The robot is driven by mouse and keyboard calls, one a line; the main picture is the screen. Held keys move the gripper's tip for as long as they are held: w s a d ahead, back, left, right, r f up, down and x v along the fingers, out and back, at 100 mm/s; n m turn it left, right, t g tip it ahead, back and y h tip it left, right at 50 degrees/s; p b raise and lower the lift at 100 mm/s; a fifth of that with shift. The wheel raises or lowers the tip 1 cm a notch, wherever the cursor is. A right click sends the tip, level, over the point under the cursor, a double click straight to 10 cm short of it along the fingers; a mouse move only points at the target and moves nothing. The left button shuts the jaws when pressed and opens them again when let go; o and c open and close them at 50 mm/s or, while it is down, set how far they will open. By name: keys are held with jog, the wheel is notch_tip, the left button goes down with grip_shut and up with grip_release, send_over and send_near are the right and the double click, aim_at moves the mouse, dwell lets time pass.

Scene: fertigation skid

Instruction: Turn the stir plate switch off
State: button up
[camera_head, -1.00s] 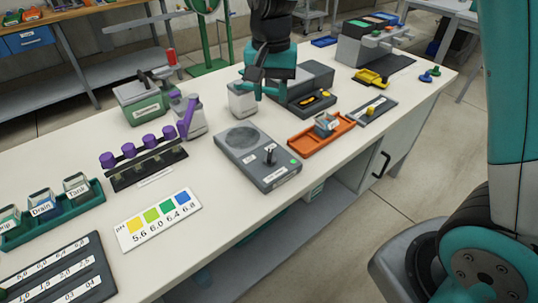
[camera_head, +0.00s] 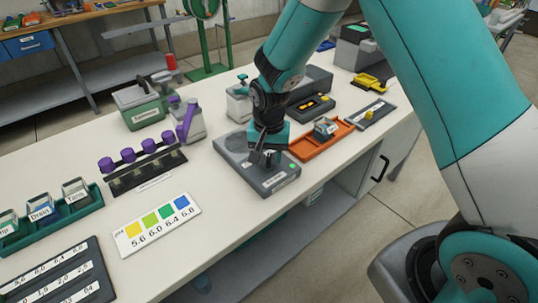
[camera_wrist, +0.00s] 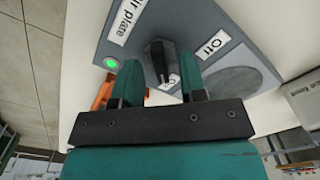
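The grey stir plate (camera_head: 228,152) stands on the white bench in the head view, with my gripper (camera_head: 264,160) over its front part. In the wrist view the stir plate (camera_wrist: 217,35) shows a round plate, a "Stir plate" label, an "Off" label (camera_wrist: 212,44) and a lit green lamp (camera_wrist: 111,63). The black switch lever (camera_wrist: 159,62) shows between my two teal fingers (camera_wrist: 162,82). The fingers are open, with a gap on each side of the lever. A second label beside the lever is mostly hidden. I cannot tell whether a finger touches the lever.
An orange tray (camera_head: 308,151) with a small container stands close to the stir plate's right. A purple-capped rack (camera_head: 150,172) and a pH colour card (camera_head: 158,223) lie to the left. Grey and green devices stand behind.

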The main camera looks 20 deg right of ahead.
jog(key=shift+f, duration=0.25)
grip_shut()
